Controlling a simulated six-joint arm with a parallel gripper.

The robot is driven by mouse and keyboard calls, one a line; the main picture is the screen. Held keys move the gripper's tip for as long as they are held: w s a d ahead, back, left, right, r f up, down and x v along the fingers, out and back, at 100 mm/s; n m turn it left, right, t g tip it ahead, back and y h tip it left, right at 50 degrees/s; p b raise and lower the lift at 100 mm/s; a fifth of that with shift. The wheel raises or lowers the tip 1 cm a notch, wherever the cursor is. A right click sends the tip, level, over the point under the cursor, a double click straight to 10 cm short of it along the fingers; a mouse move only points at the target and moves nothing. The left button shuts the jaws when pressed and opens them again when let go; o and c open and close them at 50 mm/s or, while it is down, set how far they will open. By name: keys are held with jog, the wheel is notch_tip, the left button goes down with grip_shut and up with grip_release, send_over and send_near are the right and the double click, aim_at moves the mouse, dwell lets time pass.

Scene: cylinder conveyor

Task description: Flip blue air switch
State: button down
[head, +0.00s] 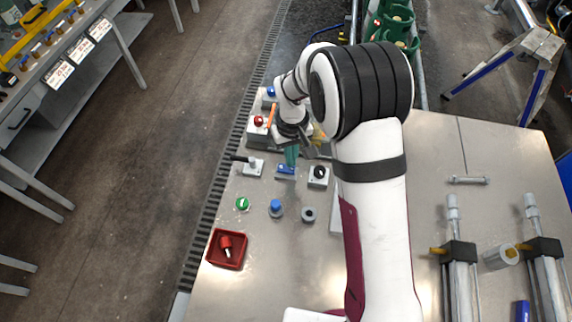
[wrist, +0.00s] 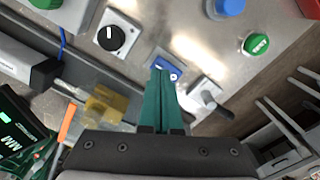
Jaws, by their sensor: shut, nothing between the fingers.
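The blue air switch (wrist: 169,70) is a small blue rocker on a grey plate, in the middle of the wrist view. In the head view the blue switch (head: 285,170) sits on the metal table just below my gripper. My gripper (head: 291,158) has green fingers that are shut and empty, pointing down at the switch. In the wrist view the fingertips of my gripper (wrist: 160,74) overlap the near left part of the switch. I cannot tell whether they touch it.
A black rotary knob (head: 318,174) is right of the switch and a lever switch (head: 254,164) is left of it. A red button box (head: 258,127) stands behind.

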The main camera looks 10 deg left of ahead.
jog(key=shift+r, duration=2.55)
jog(key=s+d+r+m+y, duration=0.1)
jog(key=s+d+r+m, duration=0.6)
jog(key=s+d+r, duration=0.65)
jog(key=s+f+m, duration=0.2)
jog(key=s+m, duration=0.2)
jog(key=s, duration=0.8)
jog(key=shift+s+m+y, duration=0.3)
jog(key=shift+s+y, duration=0.05)
jog(key=shift+y, duration=0.05)
